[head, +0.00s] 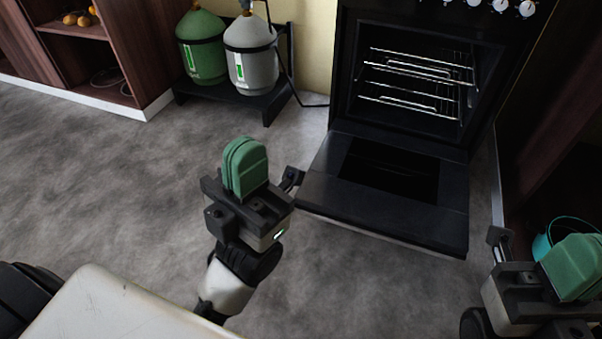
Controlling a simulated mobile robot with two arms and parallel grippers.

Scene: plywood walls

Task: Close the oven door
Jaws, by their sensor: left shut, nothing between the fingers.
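The black oven (415,75) stands at the upper right with its cavity exposed and wire racks (420,80) inside. Its door (330,195) is hinged down and lies open, roughly level above the floor, its front edge toward me. My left gripper (245,168) has green fingers pressed together with nothing between them. It is left of the door's left front corner and appears apart from it. My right gripper (575,265) is at the lower right edge, to the right of the door. Its green fingers are seen from one side, and I cannot tell whether they are apart.
A green gas bottle (202,48) and a grey one (250,55) stand on a low black rack left of the oven. A wooden shelf unit (120,50) is at the upper left. A teal container (541,246) is behind my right gripper. Grey floor is clear at left.

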